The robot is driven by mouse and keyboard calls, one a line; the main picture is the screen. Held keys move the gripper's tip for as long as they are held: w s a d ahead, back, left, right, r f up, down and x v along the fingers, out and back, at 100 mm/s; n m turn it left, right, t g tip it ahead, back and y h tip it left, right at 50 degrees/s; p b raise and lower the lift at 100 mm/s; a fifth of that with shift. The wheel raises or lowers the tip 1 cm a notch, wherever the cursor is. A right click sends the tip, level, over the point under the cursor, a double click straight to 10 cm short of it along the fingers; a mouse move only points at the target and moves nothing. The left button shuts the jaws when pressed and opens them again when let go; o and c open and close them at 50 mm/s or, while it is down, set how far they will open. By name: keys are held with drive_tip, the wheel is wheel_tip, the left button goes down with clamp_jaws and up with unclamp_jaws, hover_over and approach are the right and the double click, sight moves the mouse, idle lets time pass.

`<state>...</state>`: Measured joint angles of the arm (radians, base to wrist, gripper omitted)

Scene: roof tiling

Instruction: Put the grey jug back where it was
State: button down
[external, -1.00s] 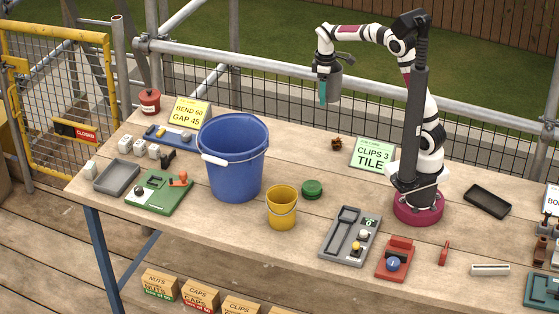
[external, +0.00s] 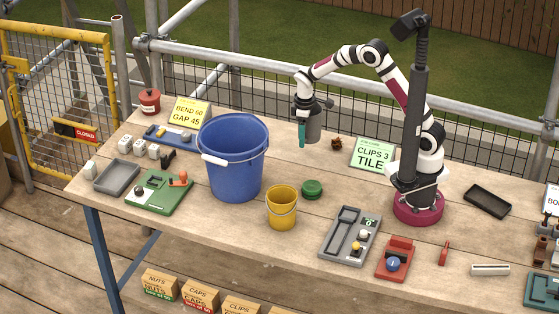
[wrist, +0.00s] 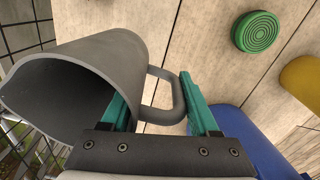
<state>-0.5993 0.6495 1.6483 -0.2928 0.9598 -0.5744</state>
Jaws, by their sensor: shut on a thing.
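The grey jug (wrist: 85,65) is held by my gripper (wrist: 154,90), whose teal fingers stand on either side of its handle (wrist: 165,85) in the wrist view. The jug's open mouth faces left in that view and its inside looks empty. In the external view the jug (external: 314,124) hangs from my gripper (external: 302,144) above the back of the table. It is to the right of the blue bucket (external: 233,165) and looks clear of the tabletop. The exact contact of the fingers is partly hidden.
A green round lid (external: 312,188) and a yellow bucket (external: 282,208) stand in front. A small brown object (external: 336,143) and the green "CLIPS 3 TILE" sign (external: 373,154) are to the right.

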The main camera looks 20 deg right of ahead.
drive_tip(key=a+f, duration=0.1)
drive_tip(key=a, duration=0.1)
drive_tip(key=a+f, duration=0.1)
drive_tip(key=a, duration=0.1)
drive_tip(key=shift+s+f, duration=0.25)
drive_tip(key=shift+f, duration=0.1)
wheel_tip(320, 180, down, 3)
drive_tip(key=shift+a+f, duration=0.1)
drive_tip(key=shift+f, duration=0.3)
drive_tip(key=shift+f, duration=0.15)
drive_tip(key=shift+c, duration=0.6)
unclamp_jaws()
